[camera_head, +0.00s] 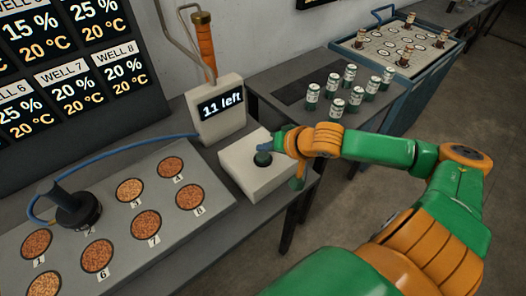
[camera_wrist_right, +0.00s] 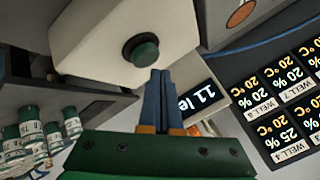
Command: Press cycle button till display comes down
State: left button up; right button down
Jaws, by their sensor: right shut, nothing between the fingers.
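The cycle button is a dark green round button (camera_head: 263,159) on a pale box (camera_head: 244,178) at the bench's right end. It also shows in the wrist view as a green button (camera_wrist_right: 141,50). The display (camera_head: 220,104), on a pale stand behind the box, reads "11 left". My right gripper (camera_head: 273,144) is shut and empty, its blue fingers close to the button. In the wrist view its fingertips (camera_wrist_right: 162,72) end just by the button's edge; I cannot tell whether they touch it. My left gripper is not in view.
A grey panel (camera_head: 120,205) with numbered wells of brown granules and a black, blue-corded piece (camera_head: 78,208) lies left. A large readout board (camera_head: 60,70) stands behind. Several green-and-white cans (camera_head: 338,108) and a blue-framed tray (camera_head: 440,72) are right of the box.

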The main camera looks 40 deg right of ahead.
aim_at(266, 158)
jog(key=shift+f, duration=0.15)
dwell(0.5)
jog(key=shift+f, duration=0.25)
jog(key=shift+f, duration=0.6)
dwell(0.6)
dwell(0.3)
jog(key=shift+r+p, duration=1)
jog(key=shift+p, duration=0.25)
notch_tip(266, 158, up, 5)
jog(key=p, duration=0.6)
jog(key=shift+r, duration=0.15)
